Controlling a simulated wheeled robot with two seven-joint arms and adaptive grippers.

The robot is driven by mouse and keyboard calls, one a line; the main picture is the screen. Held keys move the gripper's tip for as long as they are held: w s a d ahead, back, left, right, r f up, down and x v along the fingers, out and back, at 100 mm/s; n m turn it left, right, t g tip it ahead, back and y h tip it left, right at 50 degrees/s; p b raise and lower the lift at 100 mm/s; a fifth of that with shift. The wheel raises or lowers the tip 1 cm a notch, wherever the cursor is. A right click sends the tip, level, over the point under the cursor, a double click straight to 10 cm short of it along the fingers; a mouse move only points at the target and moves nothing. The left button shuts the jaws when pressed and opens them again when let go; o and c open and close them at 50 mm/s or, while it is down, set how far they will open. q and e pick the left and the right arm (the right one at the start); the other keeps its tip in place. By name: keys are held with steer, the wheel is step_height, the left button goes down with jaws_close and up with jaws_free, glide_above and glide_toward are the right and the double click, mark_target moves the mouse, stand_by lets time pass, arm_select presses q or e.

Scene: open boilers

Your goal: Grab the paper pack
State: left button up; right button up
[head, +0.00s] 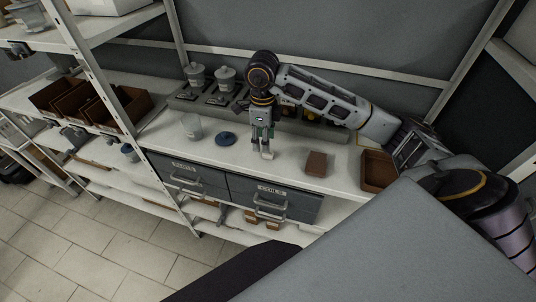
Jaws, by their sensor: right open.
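My right gripper (265,145) is open and points down above the worktop, near its front edge. A small pale shape shows at its fingertips; I cannot tell whether it is part of the fingers or a separate thing. A small brown block (316,164) lies flat on the worktop to the right of the gripper, apart from it. It may be the paper pack, but no marking is readable. My left gripper is not in view.
The white worktop (345,158) carries a blue round lid (225,139), a clear cup (192,129) and an empty-looking brown tray (378,171). Grey lidded pots (225,79) stand at the back. Labelled drawers (270,195) are below. A shelf post (97,70) rises at left.

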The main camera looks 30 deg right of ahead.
steer(key=shift+f+p, duration=0.55)
steer(key=shift+f, duration=2)
steer(key=c, duration=0.9)
